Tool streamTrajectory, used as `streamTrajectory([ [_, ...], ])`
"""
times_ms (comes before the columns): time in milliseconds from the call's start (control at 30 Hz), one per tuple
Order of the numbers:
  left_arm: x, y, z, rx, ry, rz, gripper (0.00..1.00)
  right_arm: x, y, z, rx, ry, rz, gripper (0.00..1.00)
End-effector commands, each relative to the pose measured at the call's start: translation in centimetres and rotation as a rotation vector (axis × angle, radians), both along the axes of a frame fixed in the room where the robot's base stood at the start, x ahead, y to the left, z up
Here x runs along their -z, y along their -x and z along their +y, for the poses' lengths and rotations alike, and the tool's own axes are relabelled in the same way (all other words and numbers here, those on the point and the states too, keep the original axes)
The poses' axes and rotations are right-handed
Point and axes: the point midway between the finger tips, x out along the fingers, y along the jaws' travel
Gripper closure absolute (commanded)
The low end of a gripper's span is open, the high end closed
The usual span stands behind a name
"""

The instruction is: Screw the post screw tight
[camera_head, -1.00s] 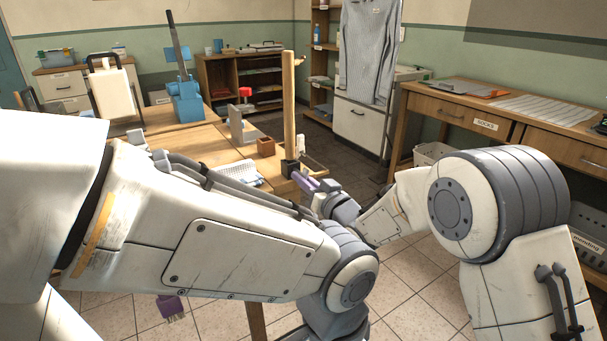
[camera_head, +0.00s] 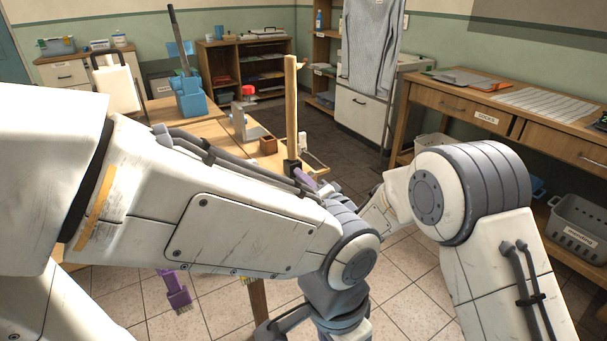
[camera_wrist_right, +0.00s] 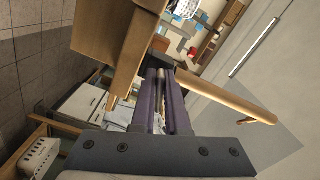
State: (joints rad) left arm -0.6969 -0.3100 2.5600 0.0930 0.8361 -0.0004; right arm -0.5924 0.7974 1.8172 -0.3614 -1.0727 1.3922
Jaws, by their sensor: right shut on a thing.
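A wooden post (camera_head: 291,100) stands upright at the near corner of the wooden table (camera_head: 205,129), in a black holder (camera_head: 292,166). In the right wrist view the post (camera_wrist_right: 228,96) slants to the right from the holder (camera_wrist_right: 160,61). My right gripper's purple fingers (camera_head: 305,179) reach the holder from below right, partly hidden by my left arm. In the right wrist view the fingers (camera_wrist_right: 161,76) are close together with their tips at the holder. The post screw is not clearly visible at the tips. My left arm crosses the foreground; its gripper does not show.
A blue container (camera_head: 190,100) and a small wooden block (camera_head: 268,145) stand on the table. Purple (camera_head: 178,292) brush-like pieces hang below my left arm. A desk (camera_head: 480,105) and a grey mending basket (camera_head: 578,228) are at the right. Tiled floor lies between.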

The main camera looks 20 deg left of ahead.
Motion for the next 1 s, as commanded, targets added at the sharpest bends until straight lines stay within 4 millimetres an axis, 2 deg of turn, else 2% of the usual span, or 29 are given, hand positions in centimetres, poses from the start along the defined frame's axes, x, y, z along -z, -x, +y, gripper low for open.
streamTrajectory([
  [433,-1.7,0.0,0.0,0.0,0.0,0.0,0.5,-0.1,0.0,-0.1,0.004,-0.181,0.238,1.0],
  [1000,-2.0,0.0,0.0,0.0,0.0,0.0,0.5,0.0,0.0,-0.1,0.004,-0.228,0.298,1.0],
])
